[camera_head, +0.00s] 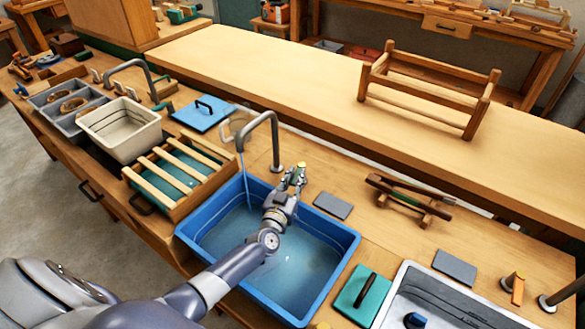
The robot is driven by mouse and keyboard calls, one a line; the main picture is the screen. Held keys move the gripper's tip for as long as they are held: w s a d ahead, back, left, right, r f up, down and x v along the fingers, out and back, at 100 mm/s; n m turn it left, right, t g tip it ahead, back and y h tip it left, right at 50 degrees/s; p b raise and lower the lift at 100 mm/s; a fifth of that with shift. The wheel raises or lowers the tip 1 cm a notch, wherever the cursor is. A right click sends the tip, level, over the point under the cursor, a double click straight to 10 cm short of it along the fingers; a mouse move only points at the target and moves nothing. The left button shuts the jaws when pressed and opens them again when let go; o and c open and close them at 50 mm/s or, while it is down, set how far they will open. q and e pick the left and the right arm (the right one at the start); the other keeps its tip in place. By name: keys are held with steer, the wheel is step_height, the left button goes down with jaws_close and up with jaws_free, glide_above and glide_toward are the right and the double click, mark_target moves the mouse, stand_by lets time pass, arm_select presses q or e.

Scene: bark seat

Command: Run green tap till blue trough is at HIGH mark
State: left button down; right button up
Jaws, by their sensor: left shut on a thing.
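The blue trough (224,272) is set in the bench and holds water over its floor. A grey curved spout (273,130) stands behind it, and a thin stream of water (243,168) falls from it into the trough's back left part. My left gripper (296,177) is at the trough's back edge, right of the spout's base. It is shut on the green tap (300,165), whose yellowish top shows; the fingers hide most of it. My left arm crosses over the trough and hides part of the water. I cannot make out a HIGH mark. My right gripper is out of view.
A cream tub (122,130) and a slatted wooden rack (178,175) stand left of the trough. A teal lid (362,294) and a pale grey basin (405,285) lie to its right. A wooden frame (425,92) stands on the wide back bench, which is otherwise mostly clear.

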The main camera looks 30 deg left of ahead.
arm_select(q)
steer(key=shift+d+r+n+y+p, duration=0.15)
steer(key=shift+d+n+y+p, duration=0.3)
steer(key=shift+n+y+p, duration=0.35)
steer(key=shift+w+d+n+g+y, duration=0.15)
steer(key=shift+d+n+g+y, duration=0.2)
steer(key=shift+y, duration=0.65)
steer(key=shift+w+d+n+g+y, duration=0.1)
steer(key=shift+d+n+g+y, duration=0.1)
steer(key=shift+n+g+y, duration=0.35)
steer(key=shift+w+d+n+g+y, duration=0.1)
steer(key=shift+d+n+g+y, duration=0.1)
steer(key=shift+n+y, duration=0.65)
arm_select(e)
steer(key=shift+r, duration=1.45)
arm_select(q)
steer(key=shift+y, duration=0.3)
steer(key=c, duration=1.5)
jaws_free()
steer(key=shift+a+m, duration=0.1)
steer(key=shift+m, duration=0.25)
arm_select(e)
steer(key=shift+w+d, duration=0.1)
